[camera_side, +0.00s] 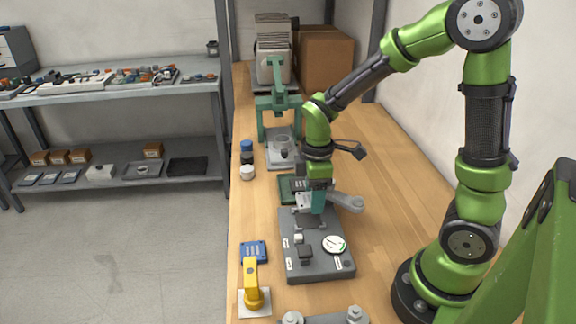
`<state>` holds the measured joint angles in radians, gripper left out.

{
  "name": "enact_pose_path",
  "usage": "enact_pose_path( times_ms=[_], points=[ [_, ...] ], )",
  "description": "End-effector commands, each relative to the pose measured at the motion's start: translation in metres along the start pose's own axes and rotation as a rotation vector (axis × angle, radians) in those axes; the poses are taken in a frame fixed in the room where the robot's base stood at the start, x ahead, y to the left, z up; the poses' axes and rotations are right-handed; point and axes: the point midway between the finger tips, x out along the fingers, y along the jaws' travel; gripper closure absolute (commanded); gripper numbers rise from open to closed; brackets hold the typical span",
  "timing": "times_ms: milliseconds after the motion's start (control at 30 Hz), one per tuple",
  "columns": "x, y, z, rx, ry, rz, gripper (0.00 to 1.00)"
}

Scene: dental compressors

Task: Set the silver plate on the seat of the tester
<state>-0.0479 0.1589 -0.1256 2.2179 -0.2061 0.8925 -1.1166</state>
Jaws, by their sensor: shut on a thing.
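The tester (323,262) is a dark grey box with a white dial gauge (334,244) and small knobs on its top, standing on the wooden bench. My gripper (311,209) points down over the far part of the tester. It is shut on a small silver piece, taken as the silver plate (303,200), partly hidden by the fingers. A darker square (309,222) on the tester's top, probably the seat, lies just below the fingertips. I cannot tell whether the plate touches it. A grey lever-like part (346,202) sticks out to the right beside the gripper.
Bench right of the tester is clear.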

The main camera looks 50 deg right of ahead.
Motion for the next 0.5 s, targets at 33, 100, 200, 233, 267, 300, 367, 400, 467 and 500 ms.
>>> enact_pose_path(
  times_ms=[33,100,200,233,267,300,367,400,467,500],
  points=[
    [0.006,0.000,0.000,0.000,-0.002,-0.002,0.75],
    [0.013,0.000,0.000,-0.001,-0.003,-0.002,0.75],
    [0.023,0.000,0.000,0.000,-0.002,-0.002,0.75],
    [0.025,0.000,0.000,0.000,-0.002,-0.002,0.75],
    [0.028,0.000,0.000,0.000,-0.002,-0.002,0.75],
    [0.027,0.001,0.000,0.000,0.000,0.001,0.75],
    [0.027,0.001,-0.001,0.000,0.001,0.001,0.75],
    [0.027,0.001,-0.001,0.000,0.001,0.001,0.75],
    [0.026,0.001,-0.001,0.000,0.000,0.001,0.75],
    [0.026,0.001,-0.001,0.000,0.000,0.001,0.75]
  ],
)
